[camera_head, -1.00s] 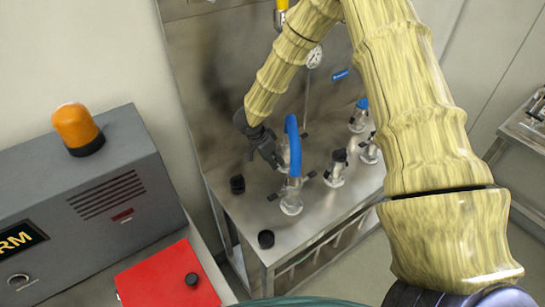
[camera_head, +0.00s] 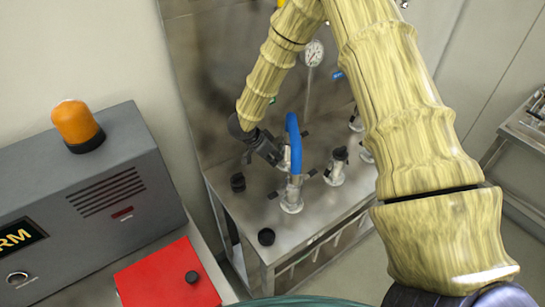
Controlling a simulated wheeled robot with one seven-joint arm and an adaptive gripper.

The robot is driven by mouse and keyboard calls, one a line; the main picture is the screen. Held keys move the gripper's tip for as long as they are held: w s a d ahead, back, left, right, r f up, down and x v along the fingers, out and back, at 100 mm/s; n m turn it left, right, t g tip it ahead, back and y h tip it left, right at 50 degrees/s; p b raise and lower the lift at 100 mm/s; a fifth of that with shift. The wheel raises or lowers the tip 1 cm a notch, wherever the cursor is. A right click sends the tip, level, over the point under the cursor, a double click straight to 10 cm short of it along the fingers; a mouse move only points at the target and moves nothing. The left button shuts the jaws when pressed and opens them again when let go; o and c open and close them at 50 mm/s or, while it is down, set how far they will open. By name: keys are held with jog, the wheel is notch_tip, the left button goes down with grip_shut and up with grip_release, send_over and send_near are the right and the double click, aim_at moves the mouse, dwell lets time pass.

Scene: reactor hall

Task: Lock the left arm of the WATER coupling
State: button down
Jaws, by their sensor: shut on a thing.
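I cannot read which is the WATER coupling. My gripper (camera_head: 277,159) is just left of the hose, tilted down against the rear fitting. It is shut on a small part there, which looks like that fitting's left arm. The fingers largely hide that part, so its angle cannot be told.
A capped fitting (camera_head: 337,168) stands close on the right. Two black knobs (camera_head: 238,182) (camera_head: 266,237) stand on the left and front of the steel bench (camera_head: 310,235). A grey alarm box (camera_head: 100,180) with an orange lamp (camera_head: 77,125) and a red panel (camera_head: 165,277) are at left.

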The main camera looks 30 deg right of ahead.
jog(key=shift+d, duration=0.2)
jog(key=c, duration=1.4)
grip_release()
jog(key=shift+d+f, duration=0.1)
jog(key=shift+o, duration=0.2)
jog(key=shift+a+r, duration=0.25)
jog(key=shift+a, duration=0.05)
jog(key=v, duration=1.1)
jog(key=shift+r, duration=0.25)
